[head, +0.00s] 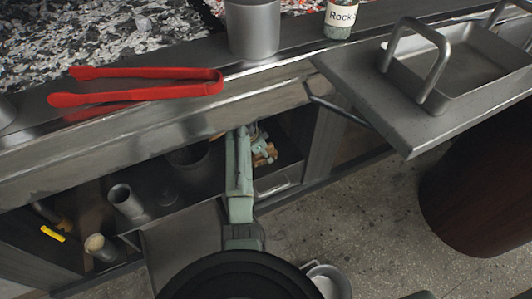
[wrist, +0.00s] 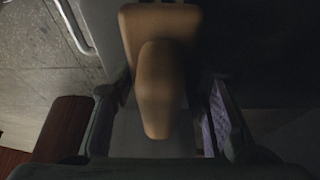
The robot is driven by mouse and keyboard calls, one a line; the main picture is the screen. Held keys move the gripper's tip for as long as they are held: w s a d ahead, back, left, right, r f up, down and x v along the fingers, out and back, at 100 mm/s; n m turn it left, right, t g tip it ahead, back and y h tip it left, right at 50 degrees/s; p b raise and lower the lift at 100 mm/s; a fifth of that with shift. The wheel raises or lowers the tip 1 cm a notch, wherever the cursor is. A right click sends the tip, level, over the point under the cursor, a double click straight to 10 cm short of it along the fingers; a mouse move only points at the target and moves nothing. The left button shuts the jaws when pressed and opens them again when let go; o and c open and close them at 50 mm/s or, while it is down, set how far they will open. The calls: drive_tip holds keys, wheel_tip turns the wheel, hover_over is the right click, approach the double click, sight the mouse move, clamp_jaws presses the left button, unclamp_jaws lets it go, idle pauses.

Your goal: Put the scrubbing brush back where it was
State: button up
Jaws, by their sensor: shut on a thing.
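The scrubbing brush (wrist: 160,95) shows in the wrist view as a tan, wooden-looking body with a rounded handle towards me. My gripper (wrist: 165,112) is shut on it, with one finger on each side. Its bristles are hidden from me. In the head view my arm reaches into the open shelf space under the grill, and my gripper (head: 258,138) is partly hidden there. A small orange-brown patch (head: 264,154) shows beside it, probably part of the brush. I cannot tell whether the brush touches the shelf.
The shelf (head: 195,205) under the counter holds a metal cup (head: 125,200) and a dark pot (head: 188,160). Red tongs (head: 140,90) and a metal canister (head: 254,30) are on the ledge above. A side shelf (head: 405,125) with a handled tray (head: 465,70) juts out right.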

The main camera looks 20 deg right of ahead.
drive_tip(key=shift+f, duration=0.2)
drive_tip(key=o, duration=1.2)
drive_tip(key=shift+a+r, duration=0.15)
drive_tip(key=shift+r, duration=0.5)
drive_tip(key=shift+s+a+r, duration=0.2)
drive_tip(key=shift+a+r, duration=0.7)
drive_tip(key=shift+a, duration=0.15)
drive_tip(key=a, duration=0.3)
drive_tip(key=s+a, duration=0.1)
drive_tip(key=a, duration=0.3)
drive_tip(key=s+a, duration=0.1)
drive_tip(key=a, duration=0.2)
drive_tip(key=shift+a+b, duration=0.25)
drive_tip(key=shift+b, duration=0.15)
